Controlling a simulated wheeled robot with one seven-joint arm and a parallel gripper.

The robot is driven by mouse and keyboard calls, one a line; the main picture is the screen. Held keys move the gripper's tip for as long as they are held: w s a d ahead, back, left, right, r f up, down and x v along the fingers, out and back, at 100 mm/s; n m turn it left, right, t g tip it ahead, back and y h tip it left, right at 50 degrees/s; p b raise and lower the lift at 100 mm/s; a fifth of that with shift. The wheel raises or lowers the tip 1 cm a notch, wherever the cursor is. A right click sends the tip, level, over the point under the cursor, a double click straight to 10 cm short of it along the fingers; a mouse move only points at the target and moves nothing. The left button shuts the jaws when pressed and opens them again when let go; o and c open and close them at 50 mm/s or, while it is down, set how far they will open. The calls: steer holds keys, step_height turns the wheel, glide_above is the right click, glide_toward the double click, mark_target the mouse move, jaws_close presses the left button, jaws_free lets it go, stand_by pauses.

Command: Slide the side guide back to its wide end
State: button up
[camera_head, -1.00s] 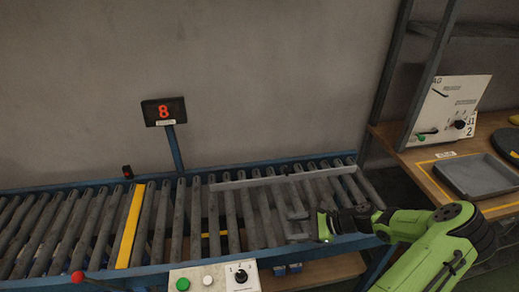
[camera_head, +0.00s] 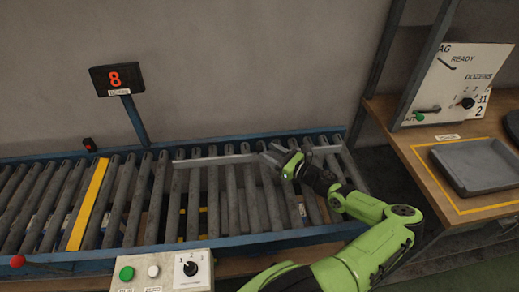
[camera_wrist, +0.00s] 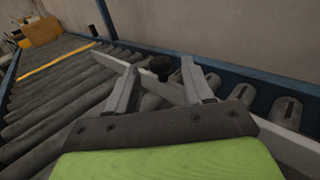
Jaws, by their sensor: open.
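The side guide (camera_head: 215,160) is a thin pale grey rail lying across the rollers near the conveyor's far edge. In the wrist view the rail (camera_wrist: 285,146) runs from the lower right behind my gripper toward the space between the fingers. My gripper (camera_head: 268,154) is at the rail's right part, above the rollers. In the wrist view its two grey fingers (camera_wrist: 160,75) are spread apart, with a dark rounded piece (camera_wrist: 160,65) between and beyond them. I cannot tell whether the fingers touch the rail.
The roller conveyor has a yellow strip (camera_head: 89,205) across it at left and a blue far frame (camera_head: 225,142). A control box (camera_head: 165,271) stands at the front edge. A display (camera_head: 117,79) reads 8. A wooden bench with a grey tray (camera_head: 480,165) is at right.

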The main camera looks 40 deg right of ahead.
mark_target(259, 147)
steer(key=w, duration=0.2)
steer(key=w+a, duration=0.1)
steer(key=w, duration=0.2)
steer(key=shift+b, duration=0.35)
steer(key=shift+c, duration=0.5)
jaws_close()
